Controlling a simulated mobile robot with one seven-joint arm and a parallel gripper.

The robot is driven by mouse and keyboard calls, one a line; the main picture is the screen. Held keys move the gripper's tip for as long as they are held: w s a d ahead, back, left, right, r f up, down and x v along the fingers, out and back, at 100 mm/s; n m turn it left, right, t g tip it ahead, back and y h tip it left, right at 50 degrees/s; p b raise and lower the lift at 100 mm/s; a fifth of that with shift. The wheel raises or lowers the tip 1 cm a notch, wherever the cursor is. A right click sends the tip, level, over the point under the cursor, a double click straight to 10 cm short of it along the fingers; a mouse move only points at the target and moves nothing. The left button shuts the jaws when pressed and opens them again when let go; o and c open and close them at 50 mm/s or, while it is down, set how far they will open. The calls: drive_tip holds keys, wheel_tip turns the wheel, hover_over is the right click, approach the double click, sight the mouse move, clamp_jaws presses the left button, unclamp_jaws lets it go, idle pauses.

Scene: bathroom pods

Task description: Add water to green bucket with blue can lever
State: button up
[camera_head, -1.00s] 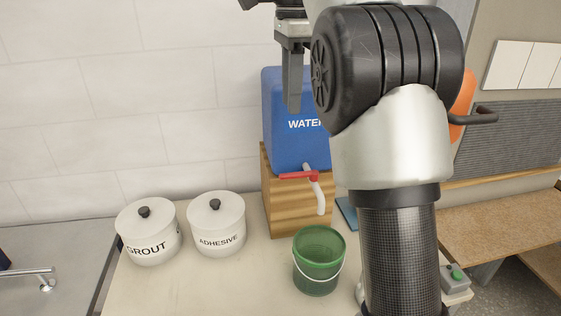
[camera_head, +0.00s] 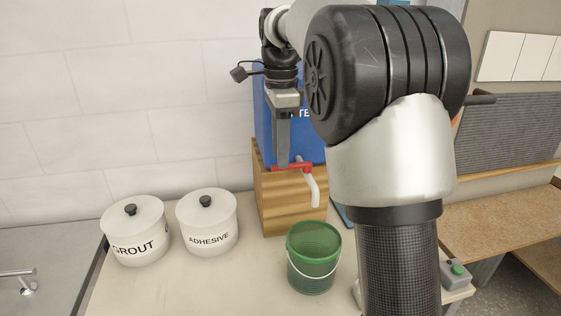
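The blue water can (camera_head: 263,125) stands on a wooden block, mostly hidden behind my arm and gripper. Its red lever (camera_head: 293,167) sits at the lower front, above a white spout (camera_head: 313,190). The green bucket (camera_head: 313,260) with a white handle stands upright on the counter below the spout; I cannot see inside well enough to tell whether it holds water. My gripper (camera_head: 283,163) points down in front of the can, its tip at the lever's left part in the picture. I cannot tell whether it touches the lever or whether its fingers are apart.
The wooden block (camera_head: 285,205) supports the can. White pots labelled grout (camera_head: 137,230) and adhesive (camera_head: 208,222) stand left on the counter. A small box with a green button (camera_head: 456,272) is at the right. My arm covers the right middle. Counter in front of the pots is clear.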

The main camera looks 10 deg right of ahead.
drive_tip(key=shift+f, duration=0.9)
drive_tip(key=shift+c, duration=0.4)
clamp_jaws()
drive_tip(key=shift+s+r+n, duration=0.15)
drive_tip(key=shift+s+n, duration=0.05)
drive_tip(key=shift+n, duration=0.1)
drive_tip(key=shift+s+d+n+p, duration=0.2)
drive_tip(key=shift+s+n+p, duration=0.5)
drive_tip(key=shift+n, duration=0.55)
drive_tip(key=shift+s+d+n+p, duration=0.15)
drive_tip(key=shift+s+n+p, duration=0.45)
drive_tip(key=shift+n, duration=0.65)
drive_tip(key=shift+o, duration=0.4)
unclamp_jaws()
